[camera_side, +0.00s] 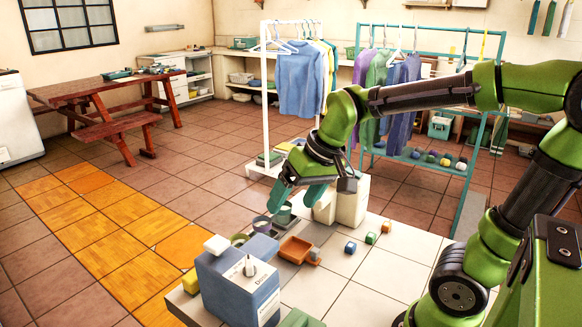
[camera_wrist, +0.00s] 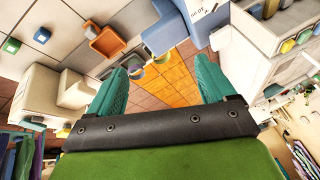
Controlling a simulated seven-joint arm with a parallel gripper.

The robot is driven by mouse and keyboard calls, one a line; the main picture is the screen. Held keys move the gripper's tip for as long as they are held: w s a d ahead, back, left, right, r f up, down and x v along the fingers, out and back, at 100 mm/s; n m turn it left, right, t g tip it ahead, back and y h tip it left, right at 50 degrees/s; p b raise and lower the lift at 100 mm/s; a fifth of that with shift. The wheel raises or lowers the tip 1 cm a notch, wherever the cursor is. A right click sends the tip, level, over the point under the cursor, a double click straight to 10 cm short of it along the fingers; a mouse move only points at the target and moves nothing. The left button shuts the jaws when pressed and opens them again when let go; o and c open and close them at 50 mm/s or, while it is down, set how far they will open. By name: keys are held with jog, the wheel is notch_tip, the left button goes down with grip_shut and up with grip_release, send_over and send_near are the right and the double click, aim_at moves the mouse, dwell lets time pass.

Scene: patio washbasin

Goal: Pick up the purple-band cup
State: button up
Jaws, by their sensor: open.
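The purple-band cup (camera_side: 262,225) stands near the far edge of the white tiled counter in the side view, behind the blue box. A green cup (camera_side: 282,213) stands close to its right and an olive cup (camera_side: 239,240) to its left. My gripper (camera_side: 293,198) is open and empty, above and to the right of the purple-band cup, closest to the green cup. In the wrist view small cups (camera_wrist: 137,72) show between and beyond the fingertips (camera_wrist: 163,80), partly hidden by the left finger. Their bands are hard to tell apart there.
A blue-grey box (camera_side: 238,285) stands in front of the cups. An orange tray (camera_side: 296,249) lies right of them. Small coloured blocks (camera_side: 371,238) lie farther right. A white block-like object (camera_side: 350,202) stands behind my gripper. Bare tiles (camera_side: 390,275) lie at front right.

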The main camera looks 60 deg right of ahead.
jog(key=w+d+f+n+g, duration=0.15)
jog(key=w+d, duration=0.25)
jog(key=w, duration=0.6)
jog(key=n+g+h, duration=0.2)
jog(key=n+g, duration=0.3)
jog(key=n, duration=0.2)
send_over(262, 222)
jog(key=a, duration=0.2)
notch_tip(262, 222, down, 14)
jog(key=shift+s+d+f, duration=0.1)
jog(key=shift+s+f, duration=0.15)
jog(key=shift+f, duration=0.55)
jog(key=shift+s+f, duration=0.25)
jog(key=shift+f, duration=0.6)
jog(key=shift+s+d+f, duration=0.1)
jog(key=shift+s+f, duration=0.15)
jog(key=shift+f, duration=0.55)
jog(key=shift+c, duration=0.4)
jog(key=c, duration=1)
